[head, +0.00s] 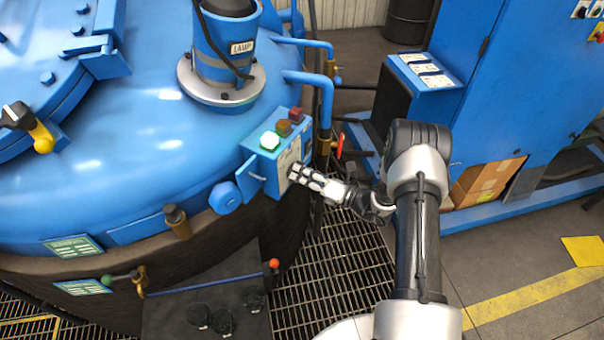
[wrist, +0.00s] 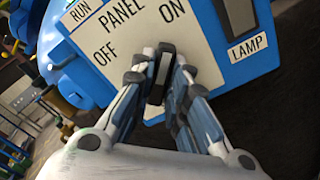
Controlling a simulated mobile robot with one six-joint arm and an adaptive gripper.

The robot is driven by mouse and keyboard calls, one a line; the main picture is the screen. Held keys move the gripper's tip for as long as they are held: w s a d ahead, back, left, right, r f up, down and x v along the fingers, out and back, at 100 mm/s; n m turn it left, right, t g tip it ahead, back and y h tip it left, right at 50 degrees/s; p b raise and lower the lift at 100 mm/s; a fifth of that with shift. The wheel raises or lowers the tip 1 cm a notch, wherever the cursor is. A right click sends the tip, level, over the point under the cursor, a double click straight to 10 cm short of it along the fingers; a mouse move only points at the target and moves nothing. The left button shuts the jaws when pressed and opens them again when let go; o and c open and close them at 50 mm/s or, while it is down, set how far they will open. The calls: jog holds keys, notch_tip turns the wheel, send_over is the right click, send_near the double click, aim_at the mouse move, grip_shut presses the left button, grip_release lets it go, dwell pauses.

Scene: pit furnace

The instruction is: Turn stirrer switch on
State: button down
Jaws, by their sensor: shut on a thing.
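A blue control box (head: 256,172) with a pale front plate (wrist: 118,38) is on the side of the blue furnace. In the wrist view the plate reads RUN, PANEL, OFF and ON. My gripper (head: 296,173) reaches the plate from the right. In the wrist view my gripper (wrist: 162,75) is shut on a dark switch knob (wrist: 158,88), between and below the words OFF and ON. The fingers hide part of the knob, so its exact setting is hard to tell. I see no stirrer label.
On top of the box are a bright green lamp (head: 270,140), a dull amber lamp (head: 283,128) and a dull red lamp (head: 296,115). Blue pipes (head: 322,95) rise behind it. A blue cabinet (head: 510,90) stands right. Open grating (head: 335,262) lies below my arm.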

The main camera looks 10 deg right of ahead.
dwell(0.4)
jog(key=c, duration=1.6)
grip_release()
jog(key=shift+o, duration=0.2)
jog(key=v, duration=1.2)
